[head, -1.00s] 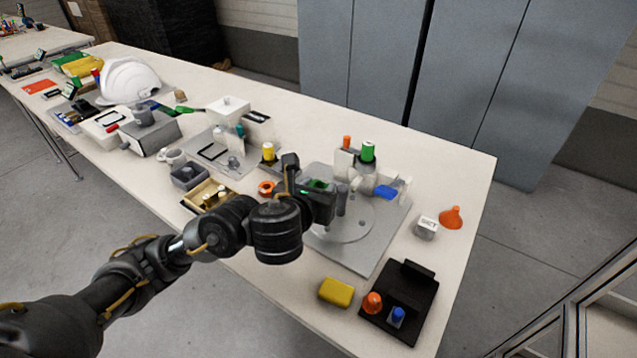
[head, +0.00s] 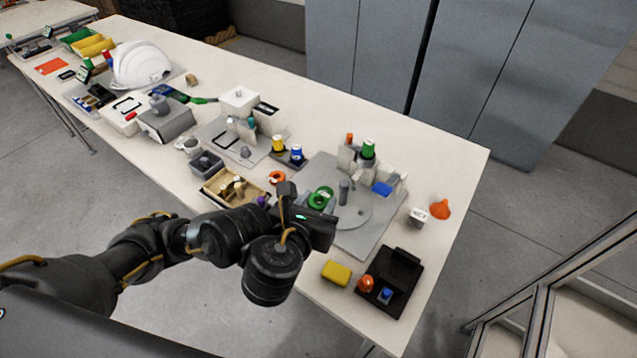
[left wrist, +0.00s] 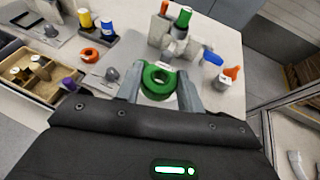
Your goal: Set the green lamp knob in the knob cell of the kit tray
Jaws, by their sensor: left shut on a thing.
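My left gripper (left wrist: 160,88) is shut on the green lamp knob (left wrist: 158,79), a thick green ring with a hole in its middle, held between the two grey fingers. In the head view the green knob (head: 320,197) shows beside the dark gripper body, near the left edge of the grey fixture plate. A wooden tray with compartments (head: 207,187), perhaps the kit tray, lies left of the gripper. It holds cream knobs and a purple piece; the arm partly hides its near side. I cannot tell which cell is the knob cell. My right gripper is not in view.
An orange ring (head: 277,177) lies between the wooden tray and the grey plate (head: 368,245). Yellow and blue bottles (head: 296,153) stand behind it. A green-capped bottle (head: 368,149) stands on the plate's far side. A yellow block (head: 336,272) and black tray (head: 405,262) lie at front right.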

